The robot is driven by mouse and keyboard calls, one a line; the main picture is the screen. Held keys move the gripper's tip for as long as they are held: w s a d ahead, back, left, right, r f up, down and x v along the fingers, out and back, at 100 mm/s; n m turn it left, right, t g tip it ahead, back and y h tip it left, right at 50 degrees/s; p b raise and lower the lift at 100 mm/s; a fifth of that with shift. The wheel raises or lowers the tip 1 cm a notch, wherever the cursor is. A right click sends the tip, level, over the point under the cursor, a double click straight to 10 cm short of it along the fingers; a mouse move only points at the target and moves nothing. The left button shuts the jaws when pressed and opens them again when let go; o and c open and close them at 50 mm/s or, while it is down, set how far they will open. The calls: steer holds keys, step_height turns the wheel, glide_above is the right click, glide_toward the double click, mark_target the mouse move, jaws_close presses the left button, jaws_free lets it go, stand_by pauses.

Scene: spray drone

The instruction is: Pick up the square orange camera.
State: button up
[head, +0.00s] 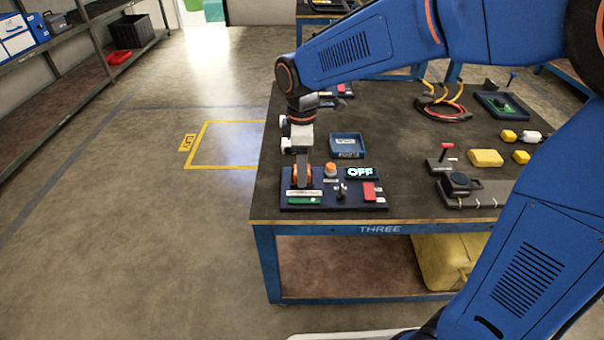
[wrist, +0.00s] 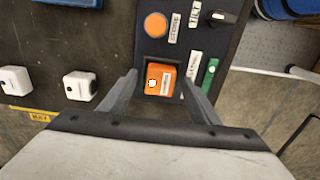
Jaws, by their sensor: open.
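The square orange camera (wrist: 160,80) sits in a dark square recess on a dark blue control panel (head: 345,200); it has a small white-and-dark mark on top. In the head view, orange shows on both sides of my near finger, where the camera is mostly hidden. My gripper (wrist: 158,84) is open and points down over the panel's left part. In the wrist view its fingers stand on either side of the camera, with narrow gaps showing. I cannot tell how low the fingertips are against the camera.
A round orange button (head: 330,169), an "OFF" display (head: 360,173), a black knob (wrist: 220,17) and a green label-like strip (wrist: 210,76) are close by on the panel. Two white cubes (wrist: 80,86) stand near the table's left edge. A blue tray (head: 346,146) lies behind.

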steer(key=c, duration=1.2)
steer(key=shift+o, duration=0.2)
steer(key=shift+r, duration=0.1)
